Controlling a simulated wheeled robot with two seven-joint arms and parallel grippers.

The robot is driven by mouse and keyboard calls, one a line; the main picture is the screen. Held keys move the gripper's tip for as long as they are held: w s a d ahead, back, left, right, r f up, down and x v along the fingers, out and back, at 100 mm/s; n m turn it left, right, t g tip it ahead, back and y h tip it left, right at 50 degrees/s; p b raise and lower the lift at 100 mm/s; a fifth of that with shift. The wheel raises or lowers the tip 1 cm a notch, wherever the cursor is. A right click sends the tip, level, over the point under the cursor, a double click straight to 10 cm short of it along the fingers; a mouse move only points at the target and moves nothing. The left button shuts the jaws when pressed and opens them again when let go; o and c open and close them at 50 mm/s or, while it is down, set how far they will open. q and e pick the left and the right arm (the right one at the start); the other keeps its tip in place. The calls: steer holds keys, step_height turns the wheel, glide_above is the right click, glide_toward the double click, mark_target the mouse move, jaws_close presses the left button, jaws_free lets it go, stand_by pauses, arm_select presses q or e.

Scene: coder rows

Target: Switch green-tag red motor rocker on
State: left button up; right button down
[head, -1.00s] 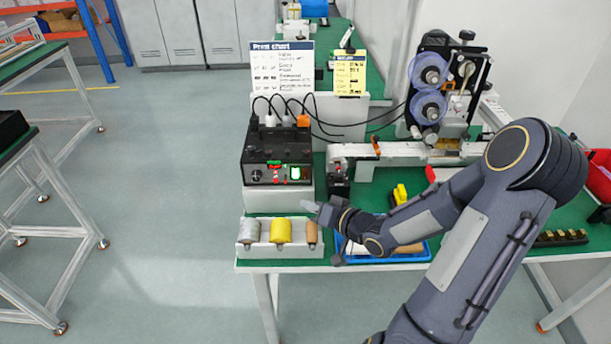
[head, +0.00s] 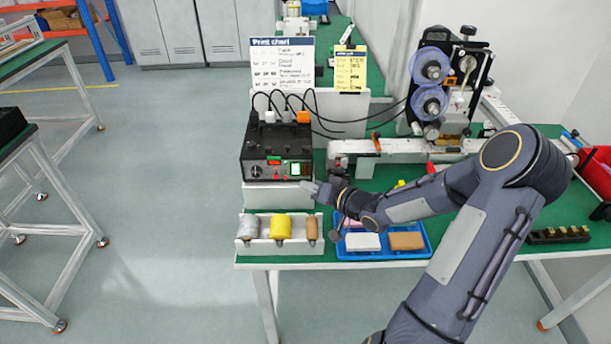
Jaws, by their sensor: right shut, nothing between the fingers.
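The black control box (head: 277,152) stands on a white block at the left end of the green table. Its front panel has a dark knob, small red rockers (head: 275,171) with green marks near them, and a lit display (head: 295,169). The tags are too small to read, and I cannot tell the rocker positions. My right gripper (head: 308,187) is shut and empty, pointing left. It is just below and right of the display, near the box's lower right corner. My left gripper is not in view.
A white tray (head: 243,246) with grey, yellow and brown rolls stands in front of the box. A blue tray (head: 428,250) is beside it. The reel machine (head: 462,85) stands behind my right arm. Several black cables rise behind the box.

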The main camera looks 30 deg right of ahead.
mark_target(305, 169)
steer(key=shift+w+d+f+p, duration=0.15)
steer(key=shift+w+d, duration=0.2)
steer(key=shift+w, duration=0.2)
steer(key=shift+w+d+f+p, duration=0.15)
steer(key=shift+w+d, duration=0.15)
steer(key=shift+w, duration=0.25)
steer(key=shift+r, duration=0.1)
steer(key=shift+w, duration=0.1)
stand_by(1.1)
steer(key=shift+w+d, duration=0.25)
steer(key=shift+w+d+p, duration=0.15)
steer(key=shift+w+p, duration=0.15)
steer(key=shift+p, duration=0.1)
stand_by(0.5)
steer(key=shift+s, duration=0.15)
steer(key=shift+s+a, duration=0.4)
steer(key=shift+s, duration=0.15)
